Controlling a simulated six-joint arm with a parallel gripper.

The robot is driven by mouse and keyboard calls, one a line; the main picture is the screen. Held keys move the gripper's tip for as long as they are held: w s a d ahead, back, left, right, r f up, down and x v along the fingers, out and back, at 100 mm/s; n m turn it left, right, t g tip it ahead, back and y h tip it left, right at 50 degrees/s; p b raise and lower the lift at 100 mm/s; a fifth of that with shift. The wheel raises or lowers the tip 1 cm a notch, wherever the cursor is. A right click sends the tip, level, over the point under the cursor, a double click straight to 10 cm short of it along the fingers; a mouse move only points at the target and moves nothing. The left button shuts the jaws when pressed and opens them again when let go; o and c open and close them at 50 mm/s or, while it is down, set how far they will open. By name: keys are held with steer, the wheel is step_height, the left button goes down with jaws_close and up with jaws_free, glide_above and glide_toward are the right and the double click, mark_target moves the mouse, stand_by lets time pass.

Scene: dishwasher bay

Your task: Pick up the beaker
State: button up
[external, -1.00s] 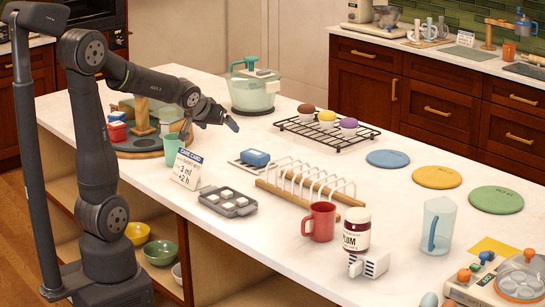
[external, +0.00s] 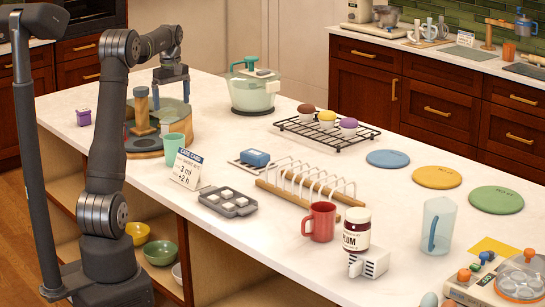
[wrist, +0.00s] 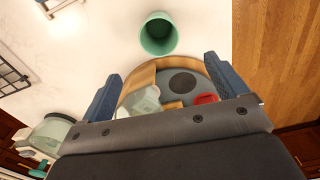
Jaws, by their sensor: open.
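A teal, beaker-like cup (external: 174,148) stands upright on the counter at the front edge of a round wooden turntable (external: 142,153). It also shows in the wrist view (wrist: 158,34), open mouth toward the camera. My gripper (external: 171,92) points down over the turntable, open and empty, behind and above the cup. In the wrist view the cup lies beyond the open fingers (wrist: 163,68). A translucent vessel (wrist: 140,101) and a red item (wrist: 205,99) sit on the turntable. A clear jug with a blue handle (external: 439,226) stands far right. I cannot tell which vessel the task calls the beaker.
A wooden post (external: 142,108) rises from the turntable near my gripper. A card sign (external: 187,169) stands just in front of the cup. The back-left counter is mostly clear.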

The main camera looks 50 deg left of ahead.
mark_target(174, 145)
step_height(174, 145, down, 16)
steer(key=shift+w+f, duration=0.1)
stand_by(0.5)
steer(key=shift+c, duration=0.4)
steer(key=c, duration=1)
